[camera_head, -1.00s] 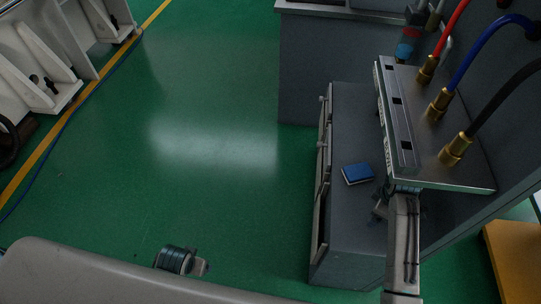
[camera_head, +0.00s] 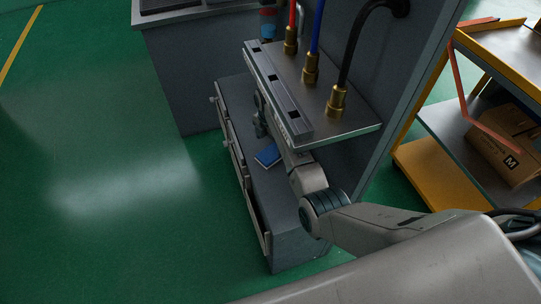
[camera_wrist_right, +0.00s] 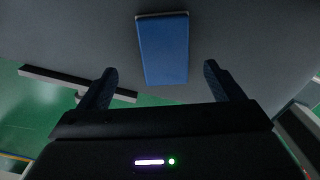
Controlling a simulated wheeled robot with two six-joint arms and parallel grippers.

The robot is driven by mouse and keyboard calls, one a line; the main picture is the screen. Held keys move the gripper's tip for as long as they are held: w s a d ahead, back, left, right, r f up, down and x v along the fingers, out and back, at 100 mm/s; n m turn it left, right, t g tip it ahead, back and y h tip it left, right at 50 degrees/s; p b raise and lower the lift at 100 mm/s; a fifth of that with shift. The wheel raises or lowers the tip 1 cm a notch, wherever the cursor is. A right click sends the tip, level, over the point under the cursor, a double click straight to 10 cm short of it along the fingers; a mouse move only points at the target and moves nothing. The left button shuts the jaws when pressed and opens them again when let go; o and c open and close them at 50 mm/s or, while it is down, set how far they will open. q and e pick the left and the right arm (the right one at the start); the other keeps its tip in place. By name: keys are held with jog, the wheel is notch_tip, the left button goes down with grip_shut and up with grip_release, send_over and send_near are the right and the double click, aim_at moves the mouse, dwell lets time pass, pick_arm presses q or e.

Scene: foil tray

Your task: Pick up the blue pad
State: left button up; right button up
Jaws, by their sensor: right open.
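The blue pad (camera_head: 268,156) lies flat on top of the low grey cabinet (camera_head: 284,205), below the metal panel. In the right wrist view the blue pad (camera_wrist_right: 163,48) is a blue rectangle at the top centre, ahead of the fingertips. My right gripper (camera_wrist_right: 159,72) is open and empty, its two dark fingers on either side of the pad's line and apart from it. In the head view the right gripper (camera_head: 260,122) is small and dark, partly hidden by the panel, just beyond the pad. My left gripper is not in view.
A metal panel (camera_head: 345,126) with brass fittings and red, blue and black hoses overhangs the cabinet, close to my right arm. A yellow-framed cart (camera_head: 425,175) holding a cardboard box (camera_head: 505,150) stands at right. Green floor (camera_head: 110,190) is clear at left.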

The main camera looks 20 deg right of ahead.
aim_at(271, 153)
jog(key=f, duration=0.4)
jog(key=shift+s+d+f, duration=0.1)
jog(key=shift+s+d, duration=0.1)
jog(key=shift+s, duration=0.1)
jog(key=shift+f, duration=0.6)
jog(key=c, duration=1.2)
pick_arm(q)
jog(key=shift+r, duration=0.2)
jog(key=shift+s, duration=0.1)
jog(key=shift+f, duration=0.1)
pick_arm(e)
jog(key=shift+r, duration=0.1)
